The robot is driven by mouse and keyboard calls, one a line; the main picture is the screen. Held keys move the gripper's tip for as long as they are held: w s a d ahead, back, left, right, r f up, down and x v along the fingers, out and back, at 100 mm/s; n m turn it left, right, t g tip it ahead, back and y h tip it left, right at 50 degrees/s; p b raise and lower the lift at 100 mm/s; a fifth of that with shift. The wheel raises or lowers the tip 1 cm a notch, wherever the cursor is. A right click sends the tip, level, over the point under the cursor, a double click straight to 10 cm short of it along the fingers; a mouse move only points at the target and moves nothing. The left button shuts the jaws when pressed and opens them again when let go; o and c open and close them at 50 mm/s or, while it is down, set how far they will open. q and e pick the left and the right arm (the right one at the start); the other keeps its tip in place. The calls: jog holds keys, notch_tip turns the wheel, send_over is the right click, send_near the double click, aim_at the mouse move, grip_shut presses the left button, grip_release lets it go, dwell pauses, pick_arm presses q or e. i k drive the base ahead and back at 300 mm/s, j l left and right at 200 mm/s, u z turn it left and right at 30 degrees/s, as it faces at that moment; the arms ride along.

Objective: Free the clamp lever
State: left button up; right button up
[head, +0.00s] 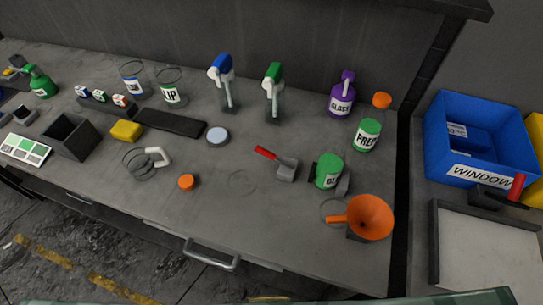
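A red upright lever (517,187) stands on a dark clamp body (487,198) at the far right. The clamp sits at the top edge of a grey frame (436,245) around a pale panel (485,258). The blue bin stands right behind the clamp. Whether anything blocks or traps the lever is too small to tell. Another red-handled tool (266,153) with a grey block end (287,170) lies on the bench. Neither of my grippers is in view.
The grey bench (225,255) holds an orange funnel (368,217), green-labelled containers (328,172), a purple spray bottle (342,98), blue (221,68) and green (273,75) sprayers, and a yellow sponge (127,130). The blue bin (480,170) reads WINDOW. The bench's front middle is clear.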

aim_at(264, 152)
jog(key=k+j+u, duration=0.1)
jog(key=j, duration=0.2)
jog(key=k+j, duration=0.2)
jog(key=k+j+u, duration=0.15)
jog(key=j, duration=0.25)
jog(key=k+j+u, duration=0.1)
jog(key=j, duration=0.2)
jog(key=k+j, duration=0.2)
jog(key=j, duration=0.15)
jog(key=u, duration=0.05)
